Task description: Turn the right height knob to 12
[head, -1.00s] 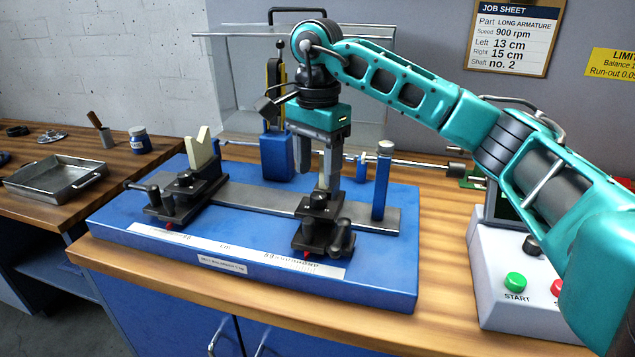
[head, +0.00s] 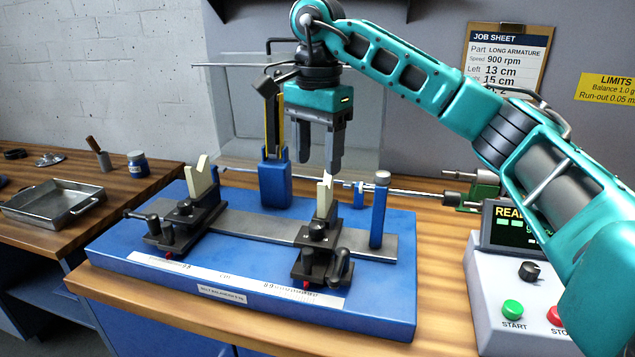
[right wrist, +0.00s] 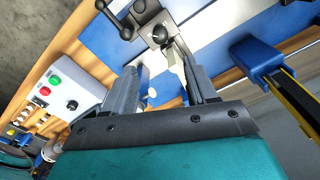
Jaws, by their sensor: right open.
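The right support (head: 308,262) is a black carriage on the steel rail of the blue base, with a pale V-block (head: 324,197) standing on it. A round black knob (head: 317,231) sits on its top and a black lever handle (head: 340,264) at its front. I cannot tell which is the height knob, and no height reading is legible. The round knob also shows in the right wrist view (right wrist: 160,35). My right gripper (head: 319,160) is open and empty, pointing down just above the V-block, apart from the knob. My left gripper is out of view.
The left support (head: 180,222) carries a matching V-block. A blue post (head: 380,212) stands right of the right support, and a blue holder (head: 274,182) behind it. The control box (head: 500,290) is at the right, the metal tray (head: 52,205) at the left.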

